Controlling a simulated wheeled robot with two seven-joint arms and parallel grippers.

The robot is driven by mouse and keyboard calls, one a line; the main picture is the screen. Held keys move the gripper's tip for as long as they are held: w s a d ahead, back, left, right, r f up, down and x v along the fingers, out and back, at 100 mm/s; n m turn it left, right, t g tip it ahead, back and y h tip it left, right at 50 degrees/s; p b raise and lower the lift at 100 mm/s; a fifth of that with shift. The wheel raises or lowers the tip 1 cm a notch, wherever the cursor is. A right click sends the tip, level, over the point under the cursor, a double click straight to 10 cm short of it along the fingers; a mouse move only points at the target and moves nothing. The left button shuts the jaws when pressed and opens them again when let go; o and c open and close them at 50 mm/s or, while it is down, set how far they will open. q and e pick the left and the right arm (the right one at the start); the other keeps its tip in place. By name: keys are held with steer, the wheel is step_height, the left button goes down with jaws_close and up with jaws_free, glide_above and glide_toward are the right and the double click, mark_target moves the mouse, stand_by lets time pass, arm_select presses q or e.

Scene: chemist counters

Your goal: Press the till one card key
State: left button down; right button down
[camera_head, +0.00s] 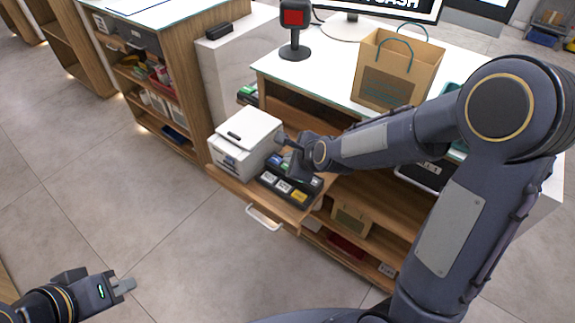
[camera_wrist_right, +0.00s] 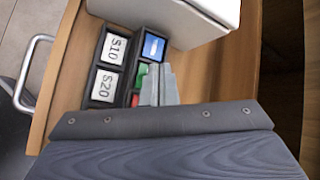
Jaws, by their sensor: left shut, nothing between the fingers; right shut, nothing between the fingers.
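The till keypad (camera_head: 288,203) is a dark block on the pulled-out wooden shelf, beside a white printer-like box. In the right wrist view its blue key (camera_wrist_right: 153,47) has a pale mark and lies nearest the white box. Keys reading $10 (camera_wrist_right: 114,48) and $20 (camera_wrist_right: 104,86) lie left of it. A green key (camera_wrist_right: 141,75) and a red key (camera_wrist_right: 135,99) are partly hidden by my right gripper (camera_wrist_right: 158,72). That gripper is shut and empty, its tips over the keypad just beside the blue key; contact cannot be told. My left gripper (camera_head: 124,285) is shut, over the floor.
The white box (camera_head: 245,138) stands close beside the keypad. A drawer-type handle (camera_head: 264,218) is on the shelf's front. The floor at left is clear.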

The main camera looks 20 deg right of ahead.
steer(key=shift+f+b, duration=0.4)
steer(key=shift+b, duration=0.05)
steer(key=shift+f+b, duration=0.45)
stand_by(0.7)
steer(key=shift+r, duration=0.15)
steer(key=shift+r+p, duration=0.7)
steer(key=shift+p, duration=0.05)
step_height(320, 180, up, 5)
steer(key=p, duration=0.4)
steer(key=shift+p, duration=0.4)
